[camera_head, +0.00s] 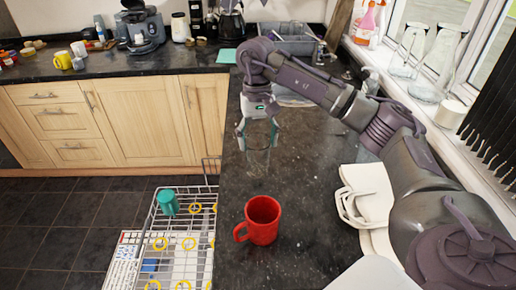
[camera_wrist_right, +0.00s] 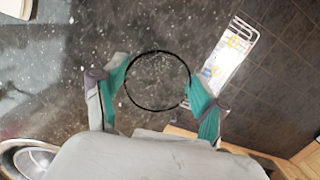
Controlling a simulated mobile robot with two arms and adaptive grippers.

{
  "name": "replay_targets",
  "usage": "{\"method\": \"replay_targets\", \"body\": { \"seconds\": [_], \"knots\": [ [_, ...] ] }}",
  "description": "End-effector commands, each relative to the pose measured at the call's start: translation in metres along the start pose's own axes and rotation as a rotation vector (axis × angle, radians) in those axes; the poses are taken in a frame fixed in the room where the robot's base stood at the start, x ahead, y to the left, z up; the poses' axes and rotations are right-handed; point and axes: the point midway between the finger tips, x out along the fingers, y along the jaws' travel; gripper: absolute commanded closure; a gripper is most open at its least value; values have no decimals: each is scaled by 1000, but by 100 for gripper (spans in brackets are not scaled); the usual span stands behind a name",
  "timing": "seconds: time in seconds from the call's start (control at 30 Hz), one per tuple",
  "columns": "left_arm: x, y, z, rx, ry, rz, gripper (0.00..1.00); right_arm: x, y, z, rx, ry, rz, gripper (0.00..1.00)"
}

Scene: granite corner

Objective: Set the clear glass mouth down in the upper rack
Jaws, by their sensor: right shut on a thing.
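The clear glass (camera_head: 258,158) hangs between the fingers of my right gripper (camera_head: 257,130), over the dark counter beside the rack. In the right wrist view the glass (camera_wrist_right: 158,81) shows as a dark round rim between the teal fingers of the gripper (camera_wrist_right: 160,88). I cannot tell which end is its mouth, or how far it is above the counter. The wire upper rack (camera_head: 178,243) is pulled out left of the counter edge and lower than it. It also shows in the wrist view (camera_wrist_right: 228,58). My left gripper is not in view.
A teal cup (camera_head: 167,202) stands in the rack's far left part, among several yellow rings (camera_head: 189,243). A red mug (camera_head: 262,220) stands on the counter near the rack. White dishes (camera_head: 368,196) lie to the right. Cabinets (camera_head: 110,125) stand behind the rack.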

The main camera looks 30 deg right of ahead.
Motion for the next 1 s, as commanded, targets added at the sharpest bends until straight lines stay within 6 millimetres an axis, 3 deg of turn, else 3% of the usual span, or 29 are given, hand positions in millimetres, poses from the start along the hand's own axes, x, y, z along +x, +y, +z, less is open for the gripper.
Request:
{"method": "replay_targets", "body": {
  "seconds": [0.13, 0.3, 0.67, 0.7, 0.8, 1.0],
  "knots": [
    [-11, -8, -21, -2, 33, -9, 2, 21, 1, -2, 0, -5, 2, 72],
    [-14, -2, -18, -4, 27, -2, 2, 36, 0, -4, 0, -1, 1, 72],
    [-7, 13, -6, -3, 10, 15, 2, 41, 0, -5, 0, 0, 0, 72],
    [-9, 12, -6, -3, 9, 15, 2, 40, 0, -5, 0, -1, 0, 22],
    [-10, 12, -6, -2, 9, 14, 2, 40, 0, -4, 0, -1, 0, 6],
    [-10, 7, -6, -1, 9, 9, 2, 39, 0, -4, 0, -1, 0, 4]
  ]
}}
